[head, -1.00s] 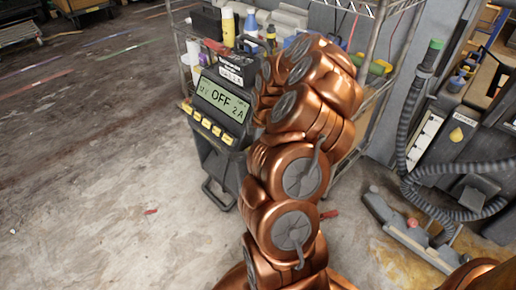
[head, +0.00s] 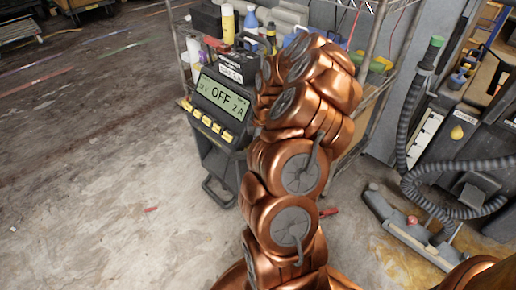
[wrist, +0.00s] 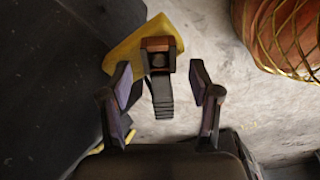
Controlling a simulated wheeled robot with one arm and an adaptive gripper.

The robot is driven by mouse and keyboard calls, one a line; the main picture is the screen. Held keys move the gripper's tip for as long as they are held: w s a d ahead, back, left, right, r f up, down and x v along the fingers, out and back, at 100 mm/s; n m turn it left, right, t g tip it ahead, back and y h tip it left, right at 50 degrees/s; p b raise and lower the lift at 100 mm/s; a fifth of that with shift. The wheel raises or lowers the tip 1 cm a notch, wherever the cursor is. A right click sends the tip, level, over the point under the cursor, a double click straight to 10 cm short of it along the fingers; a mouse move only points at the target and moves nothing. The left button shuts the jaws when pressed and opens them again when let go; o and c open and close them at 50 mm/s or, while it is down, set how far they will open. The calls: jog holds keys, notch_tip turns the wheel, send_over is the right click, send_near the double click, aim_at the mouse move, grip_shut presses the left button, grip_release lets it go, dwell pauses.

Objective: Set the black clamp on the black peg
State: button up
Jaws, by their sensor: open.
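In the wrist view, a dark clamp with a copper-coloured jaw end and a black ribbed handle (wrist: 162,98) lies ahead of my gripper, in line with the gap between its fingers. My gripper (wrist: 166,78) is open, one finger on each side of the handle, with visible gaps on both sides. A yellow piece (wrist: 124,58) shows behind the clamp; I cannot tell whether they touch. I cannot make out the black peg. In the head view my copper arm hides my gripper and the clamp.
A battery charger (head: 222,100) with a display reading OFF and 2 A stands left of my arm. Behind it is a wire shelf with bottles (head: 228,24). A floor nozzle with a grey hose (head: 408,238) lies at right. The floor at left is mostly clear.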

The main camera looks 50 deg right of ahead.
notch_tip(320, 180, up, 12)
jog(key=d, duration=0.1)
jog(key=shift+s+d, duration=0.25)
jog(key=shift+s, duration=0.15)
dwell(0.6)
jog(key=s+a+r+m+p, duration=0.1)
jog(key=s+a+r+p, duration=0.1)
jog(key=a+r+p, duration=0.85)
jog(key=s+a+r+m+p, duration=0.2)
jog(key=a+r+p, duration=0.4)
jog(key=a+r, duration=0.8)
jog(key=s+a+r+m+g+p, duration=0.1)
jog(key=s+a+r+m+p, duration=0.1)
jog(key=s+r+p, duration=0.3)
jog(key=s+a+r+m+h+p, duration=0.1)
jog(key=s+a+r+m+p, duration=0.2)
jog(key=s, duration=0.5)
jog(key=s+a+r+m+g+p, duration=0.1)
jog(key=s+a+r+m+p, duration=0.2)
jog(key=s+r+p, duration=0.3)
jog(key=shift+s+a+r+g+p, duration=0.3)
jog(key=shift+a+r+p, duration=0.25)
jog(key=shift+p, duration=0.3)
